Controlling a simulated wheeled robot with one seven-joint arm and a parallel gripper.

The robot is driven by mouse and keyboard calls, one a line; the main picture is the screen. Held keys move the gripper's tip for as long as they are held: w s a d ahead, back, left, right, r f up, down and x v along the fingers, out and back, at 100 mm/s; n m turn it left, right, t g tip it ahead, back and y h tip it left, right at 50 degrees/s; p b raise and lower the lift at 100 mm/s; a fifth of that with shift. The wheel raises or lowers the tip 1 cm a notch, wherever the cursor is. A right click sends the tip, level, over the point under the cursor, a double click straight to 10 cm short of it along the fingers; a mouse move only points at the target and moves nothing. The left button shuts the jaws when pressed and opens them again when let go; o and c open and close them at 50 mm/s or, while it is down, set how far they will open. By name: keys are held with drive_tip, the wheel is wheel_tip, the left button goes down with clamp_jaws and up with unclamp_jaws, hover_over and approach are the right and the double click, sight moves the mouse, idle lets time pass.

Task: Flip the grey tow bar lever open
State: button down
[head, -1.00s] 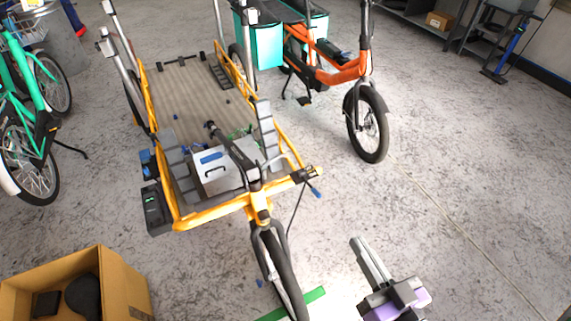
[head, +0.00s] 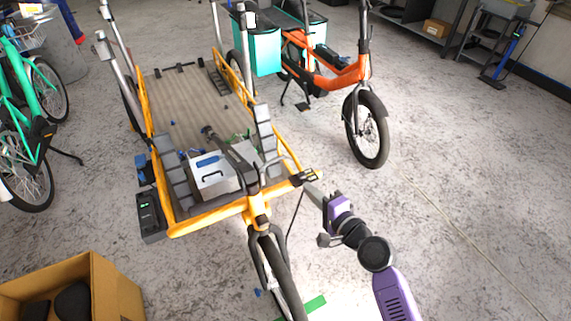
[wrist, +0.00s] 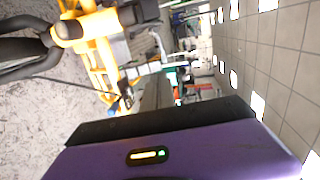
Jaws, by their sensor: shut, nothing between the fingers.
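The yellow cargo bike (head: 205,222) stands in the middle of the head view. A dark bar (head: 231,152) runs from its deck to the front fork. At its front right corner is a small dark lever-like fitting (head: 303,177); I cannot tell for sure whether this is the grey tow bar lever or how far it is flipped. My gripper (head: 312,190) is shut and empty, its tips just below and right of that fitting; contact cannot be told. In the wrist view my grey fingers (wrist: 157,92) point at the yellow frame (wrist: 103,45), which lies to their upper left.
A white-grey box (head: 214,178) sits on the deck. An orange bike (head: 345,74) stands behind right, green bikes (head: 45,95) at the left. A cardboard box (head: 115,290) is at the lower left.

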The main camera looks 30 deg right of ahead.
sight(283, 157)
drive_tip(key=r+x, duration=0.1)
drive_tip(key=x, duration=1.2)
drive_tip(key=shift+w, duration=0.3)
drive_tip(key=n+b, duration=0.1)
drive_tip(key=n+y+b, duration=0.1)
drive_tip(key=b, duration=0.1)
drive_tip(key=shift+w+d+r, duration=0.1)
drive_tip(key=shift+w+d, duration=0.05)
drive_tip(key=shift+w, duration=0.25)
drive_tip(key=shift+w+r+n+g+y+b, duration=0.4)
drive_tip(key=shift+w+r+n+y+b, duration=0.1)
drive_tip(key=shift+r+n+y+b, duration=0.25)
drive_tip(key=shift+f, duration=0.15)
